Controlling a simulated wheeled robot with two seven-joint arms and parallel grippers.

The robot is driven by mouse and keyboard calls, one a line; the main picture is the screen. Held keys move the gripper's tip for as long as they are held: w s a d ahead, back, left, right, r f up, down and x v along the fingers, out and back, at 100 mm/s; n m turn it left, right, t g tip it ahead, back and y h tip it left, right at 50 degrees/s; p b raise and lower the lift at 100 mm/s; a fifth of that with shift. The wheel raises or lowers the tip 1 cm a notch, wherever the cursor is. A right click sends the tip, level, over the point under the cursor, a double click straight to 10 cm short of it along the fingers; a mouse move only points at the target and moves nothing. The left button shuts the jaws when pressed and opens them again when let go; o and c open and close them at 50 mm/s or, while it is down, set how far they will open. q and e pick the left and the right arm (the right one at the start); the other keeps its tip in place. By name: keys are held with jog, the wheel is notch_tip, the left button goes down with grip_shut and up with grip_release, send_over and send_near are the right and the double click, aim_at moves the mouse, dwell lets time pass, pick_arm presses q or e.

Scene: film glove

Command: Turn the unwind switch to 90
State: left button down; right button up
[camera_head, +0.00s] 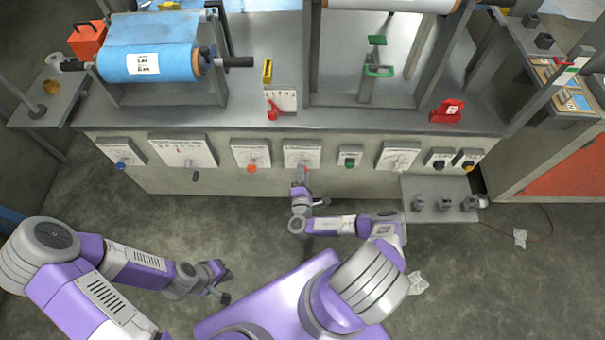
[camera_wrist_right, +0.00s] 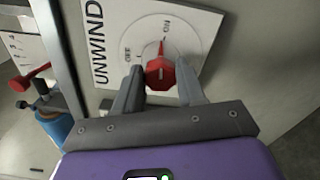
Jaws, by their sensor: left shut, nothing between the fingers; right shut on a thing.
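The unwind switch is a red knob (camera_wrist_right: 160,74) on a white panel marked UNWIND (camera_wrist_right: 97,40), with OFF and ON marks, in the right wrist view. A thin red pointer on its dial points up in that picture, close to the ON mark. My right gripper (camera_wrist_right: 160,88) is shut on the knob, with one finger on each side of it. In the head view the panel (camera_head: 301,152) is on the machine's front, and my right gripper (camera_head: 302,174) reaches up to it and hides the knob. My left gripper (camera_head: 224,290) is shut and empty, low over the floor, away from the machine.
Other dial panels flank the unwind panel, one with an orange knob (camera_head: 252,168) and one with a green switch (camera_head: 349,161). A grey shelf (camera_head: 442,188) juts out at the right. A blue film roll (camera_head: 148,62) sits on top. The floor before the machine is mostly free.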

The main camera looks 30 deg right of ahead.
jog(key=shift+a+f+m, duration=0.1)
jog(key=shift+m, duration=0.8)
jog(key=o, duration=1.1)
jog(key=shift+c, duration=0.2)
jog(key=shift+s, duration=0.1)
jog(key=p+v, duration=0.1)
jog(key=v, duration=0.6)
jog(key=shift+s+p, duration=0.25)
jog(key=shift+p, duration=0.05)
jog(key=shift+a, duration=0.1)
